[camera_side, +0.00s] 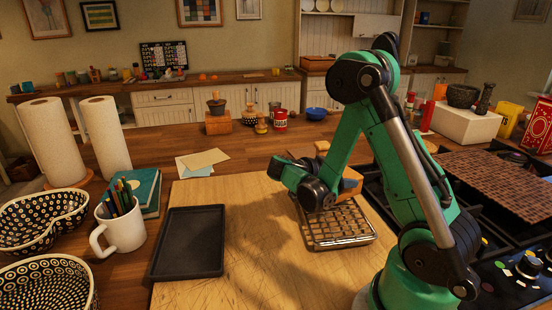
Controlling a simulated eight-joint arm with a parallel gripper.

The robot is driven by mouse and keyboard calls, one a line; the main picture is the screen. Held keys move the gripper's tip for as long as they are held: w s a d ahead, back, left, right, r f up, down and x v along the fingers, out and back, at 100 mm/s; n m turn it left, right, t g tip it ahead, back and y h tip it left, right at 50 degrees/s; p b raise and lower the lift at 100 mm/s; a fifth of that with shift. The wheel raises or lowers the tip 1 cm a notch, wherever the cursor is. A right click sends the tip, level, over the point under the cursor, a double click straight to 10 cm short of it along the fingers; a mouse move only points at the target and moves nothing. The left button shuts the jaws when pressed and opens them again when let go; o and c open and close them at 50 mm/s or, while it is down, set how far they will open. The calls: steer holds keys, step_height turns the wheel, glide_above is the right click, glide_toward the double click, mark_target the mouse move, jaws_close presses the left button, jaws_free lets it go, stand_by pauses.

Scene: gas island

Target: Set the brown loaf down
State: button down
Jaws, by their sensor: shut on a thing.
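The brown loaf (351,182) shows as an orange-brown block just right of my gripper, at the rack's far end. My gripper is shut on it; my own wrist and forearm hide the grip and much of the loaf. I cannot tell whether the loaf touches the rack.
A dark empty tray (188,243) lies on the board (262,262), with clear wood between it and the rack. A white mug (122,230) with pencils, a green book (143,188) and patterned bowls (45,285) stand left. The hob (500,240) is right.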

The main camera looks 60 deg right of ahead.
steer(key=shift+f, duration=0.6)
jaws_free()
steer(key=w+a+r+n+t+y, duration=0.2)
steer(key=a+n+t+y, duration=0.2)
steer(key=a+n, duration=0.3)
steer(key=w+a+r+n+t+y, duration=0.2)
steer(key=a+r+n+t+y, duration=0.1)
steer(key=a+n, duration=0.5)
steer(key=w+a+r+n+t+y, duration=0.2)
steer(key=a+n+t+y, duration=0.3)
steer(key=a+n, duration=0.3)
steer(key=shift+a+r+t, duration=0.3)
steer(key=shift+a+t, duration=0.05)
steer(key=shift+t, duration=0.25)
